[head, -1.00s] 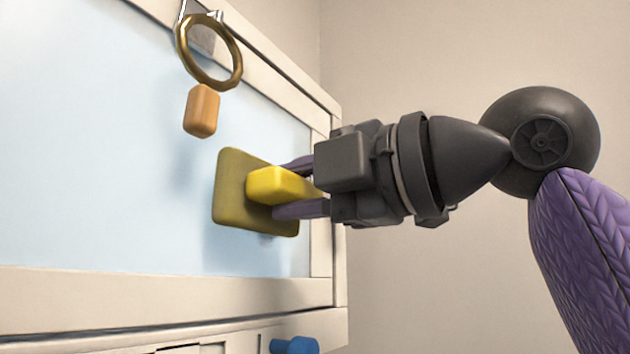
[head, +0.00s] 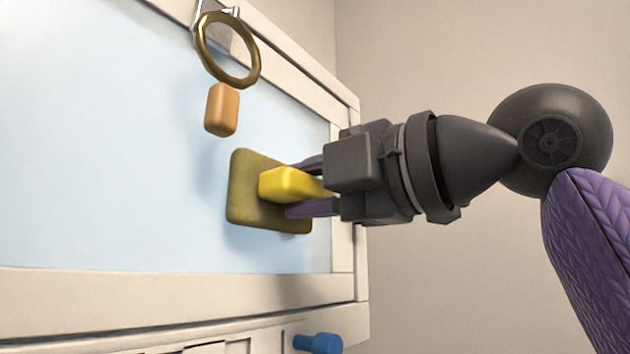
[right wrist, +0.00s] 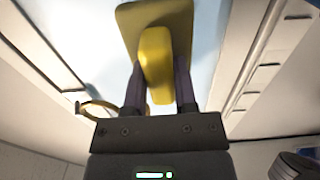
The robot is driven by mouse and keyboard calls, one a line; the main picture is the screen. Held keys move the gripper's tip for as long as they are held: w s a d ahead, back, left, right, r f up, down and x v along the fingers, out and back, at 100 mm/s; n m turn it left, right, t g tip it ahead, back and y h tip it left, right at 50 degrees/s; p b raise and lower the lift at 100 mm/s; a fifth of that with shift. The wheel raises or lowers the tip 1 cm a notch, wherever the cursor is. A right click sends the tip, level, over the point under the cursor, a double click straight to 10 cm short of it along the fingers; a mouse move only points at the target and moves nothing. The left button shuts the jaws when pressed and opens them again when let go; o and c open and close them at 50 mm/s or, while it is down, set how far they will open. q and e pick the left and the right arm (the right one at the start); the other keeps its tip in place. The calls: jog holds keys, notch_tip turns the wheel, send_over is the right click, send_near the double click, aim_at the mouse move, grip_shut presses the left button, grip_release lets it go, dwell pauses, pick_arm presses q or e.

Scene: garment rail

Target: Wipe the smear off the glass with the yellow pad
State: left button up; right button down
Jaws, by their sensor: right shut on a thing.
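The yellow pad has an olive-coloured plate (head: 246,190) and a bright yellow handle (head: 288,184). My right gripper (head: 298,187) is shut on the handle, with one finger on each side. The plate lies flat along the right part of the pale blue glass (head: 110,170); I cannot tell whether it touches. In the right wrist view the handle (right wrist: 156,65) sits between the fingers, with the plate (right wrist: 130,18) beyond it. No smear shows clearly on the visible glass; the area behind the plate is hidden. My left gripper is not in view.
A cream frame (head: 150,287) borders the glass. A brass ring (head: 203,48) with an orange block (head: 221,110) below it hangs at the upper part, left of my gripper. A blue knob (head: 318,343) sticks out below the frame.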

jog(key=shift+w+a, duration=0.2)
jog(key=shift+a, duration=0.15)
jog(key=w+d+p, duration=0.2)
jog(key=p, duration=0.1)
jog(key=shift+w+r, duration=0.15)
jog(key=shift+w, duration=0.2)
jog(key=shift+s+a+f+b, duration=0.2)
jog(key=shift+s+a+b, duration=0.35)
jog(key=shift+s, duration=0.35)
jog(key=shift+s+a, duration=0.45)
jog(key=shift+s, duration=0.05)
